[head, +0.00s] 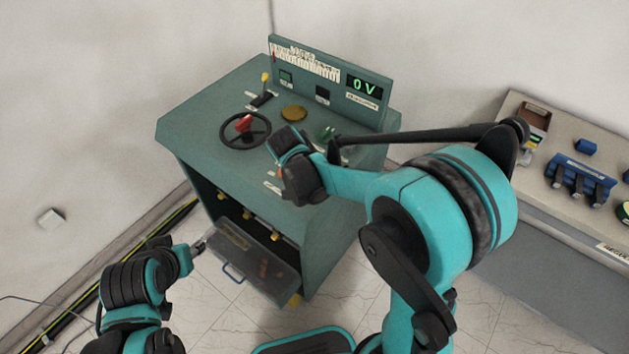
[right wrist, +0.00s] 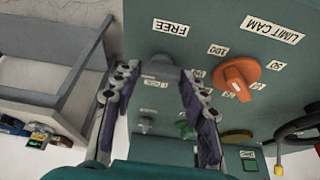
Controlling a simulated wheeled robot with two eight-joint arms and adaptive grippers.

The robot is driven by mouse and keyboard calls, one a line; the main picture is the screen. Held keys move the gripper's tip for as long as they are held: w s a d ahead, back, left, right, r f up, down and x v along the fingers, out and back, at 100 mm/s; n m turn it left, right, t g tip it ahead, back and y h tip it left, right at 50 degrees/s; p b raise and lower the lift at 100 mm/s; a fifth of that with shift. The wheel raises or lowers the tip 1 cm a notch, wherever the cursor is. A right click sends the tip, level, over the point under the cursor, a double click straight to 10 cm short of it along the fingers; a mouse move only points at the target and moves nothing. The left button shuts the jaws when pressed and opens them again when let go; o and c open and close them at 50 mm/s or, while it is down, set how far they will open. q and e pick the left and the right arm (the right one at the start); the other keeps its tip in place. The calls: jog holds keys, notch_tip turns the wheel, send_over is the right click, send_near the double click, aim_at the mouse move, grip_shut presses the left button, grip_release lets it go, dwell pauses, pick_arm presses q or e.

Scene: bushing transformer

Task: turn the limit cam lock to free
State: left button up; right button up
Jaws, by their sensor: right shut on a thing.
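In the right wrist view, the limit cam lock is a small grey knob (right wrist: 160,68) on the green panel. It sits between a "FREE" label (right wrist: 171,27) and a second, partly hidden label (right wrist: 153,84). I cannot tell which way it points. My right gripper (right wrist: 160,73) has its fingertips on both sides of the knob and is shut on it. In the head view my right gripper (head: 283,168) is over the front right of the green console (head: 190,125), its fingers mostly hidden. My left gripper (head: 199,247) is low by the console's front, its jaws too small to judge.
An orange dial (right wrist: 237,78) beside a "LIMIT CAM" label (right wrist: 272,27) is close to my right fingers. The console top also carries a black handwheel (head: 262,137) and a 0 V display (head: 364,86). A grey bench (head: 515,190) with blue parts stands at the right.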

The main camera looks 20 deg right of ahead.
jog(key=o, duration=1.2)
jog(key=shift+c, duration=0.2)
jog(key=v, duration=1.2)
jog(key=s+d+f+n+t+y+b, duration=0.1)
jog(key=s+d+f+n+t, duration=0.1)
jog(key=s+n, duration=0.3)
jog(key=s+d+f+n+t+y+b, duration=0.1)
jog(key=s+d+n, duration=0.3)
jog(key=s, duration=0.4)
jog(key=shift+s+d+f+n+t+y, duration=0.3)
jog(key=shift+s+f+n+t+y, duration=0.15)
jog(key=shift+n+t+y, duration=0.3)
